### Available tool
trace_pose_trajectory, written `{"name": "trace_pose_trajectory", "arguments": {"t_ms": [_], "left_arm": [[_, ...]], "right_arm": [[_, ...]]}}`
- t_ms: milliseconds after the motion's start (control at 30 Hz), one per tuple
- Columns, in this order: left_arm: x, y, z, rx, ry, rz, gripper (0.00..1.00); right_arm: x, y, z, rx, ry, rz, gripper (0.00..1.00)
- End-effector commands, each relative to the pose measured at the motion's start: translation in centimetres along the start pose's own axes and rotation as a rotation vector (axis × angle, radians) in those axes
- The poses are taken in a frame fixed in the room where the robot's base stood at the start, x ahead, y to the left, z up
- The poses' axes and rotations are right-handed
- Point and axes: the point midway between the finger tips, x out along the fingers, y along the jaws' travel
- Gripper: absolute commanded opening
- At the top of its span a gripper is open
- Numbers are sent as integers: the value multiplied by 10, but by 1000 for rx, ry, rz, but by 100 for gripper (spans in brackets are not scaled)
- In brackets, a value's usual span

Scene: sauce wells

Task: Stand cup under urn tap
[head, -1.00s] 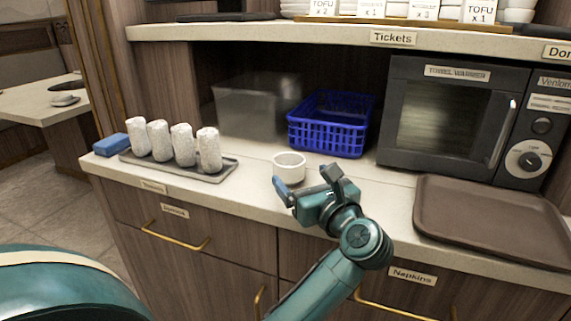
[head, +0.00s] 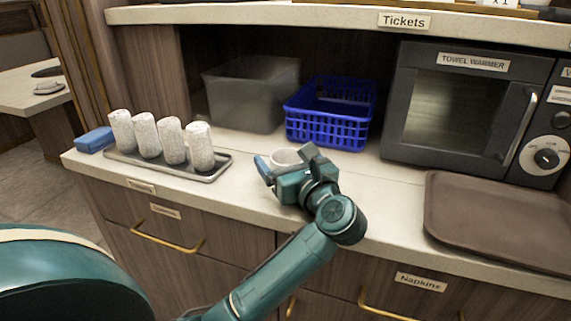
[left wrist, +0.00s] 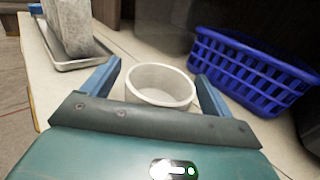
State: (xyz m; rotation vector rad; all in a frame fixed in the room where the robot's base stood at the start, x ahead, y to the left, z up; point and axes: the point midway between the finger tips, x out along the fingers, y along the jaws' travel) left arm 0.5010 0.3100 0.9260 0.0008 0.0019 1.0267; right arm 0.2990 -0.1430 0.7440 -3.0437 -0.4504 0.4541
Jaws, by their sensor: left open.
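A small white cup (head: 286,157) stands upright on the counter, partly hidden behind my left gripper in the head view. It also shows in the left wrist view (left wrist: 160,84), between and just ahead of the two blue fingers. My left gripper (head: 284,163) is open and empty, level with the counter, with its fingers reaching toward either side of the cup. In the left wrist view the left gripper (left wrist: 158,88) has a visible gap on the right side of the cup. My right gripper is not in view. No urn or tap shows in these frames.
A blue basket (head: 327,131) and a grey bin (head: 246,94) stand behind the cup. Rolled towels stand on a grey tray (head: 221,163) to the left, beside a blue block (head: 94,140). A towel warmer (head: 455,107) and brown tray (head: 497,220) are to the right.

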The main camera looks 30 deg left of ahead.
Motion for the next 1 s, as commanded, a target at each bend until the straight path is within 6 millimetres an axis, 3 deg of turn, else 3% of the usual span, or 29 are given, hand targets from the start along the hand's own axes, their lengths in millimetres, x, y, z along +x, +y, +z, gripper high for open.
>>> {"name": "trace_pose_trajectory", "arguments": {"t_ms": [133, 767, 1000], "left_arm": [[0, 0, 0, -1, 0, 0, 85], [0, 0, 0, -1, 0, 0, 34], [0, 0, 4, -4, 0, 0, 33]], "right_arm": [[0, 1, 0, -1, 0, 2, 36], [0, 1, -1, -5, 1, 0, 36], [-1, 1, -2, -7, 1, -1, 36]]}}
